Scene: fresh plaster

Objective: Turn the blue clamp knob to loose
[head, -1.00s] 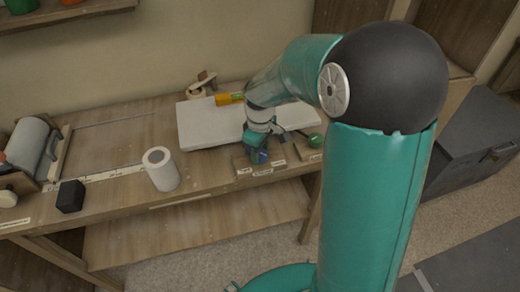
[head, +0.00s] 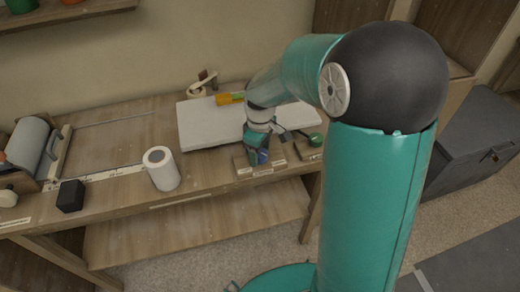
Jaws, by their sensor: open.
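The blue clamp knob (head: 263,157) shows as a small blue patch at the front edge of the wooden bench, on a small wooden block (head: 245,170) with pale labels. My gripper (head: 257,153) points down at the knob from above, its teal fingers at the knob's sides. The gripper is open. The fingers hide most of the knob, so I cannot tell which way it points or whether the fingers touch it. The label writing is too small to read.
A green knob (head: 315,139) sits just to the right. A white cylinder (head: 161,169) and a black cube (head: 70,196) stand to the left.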

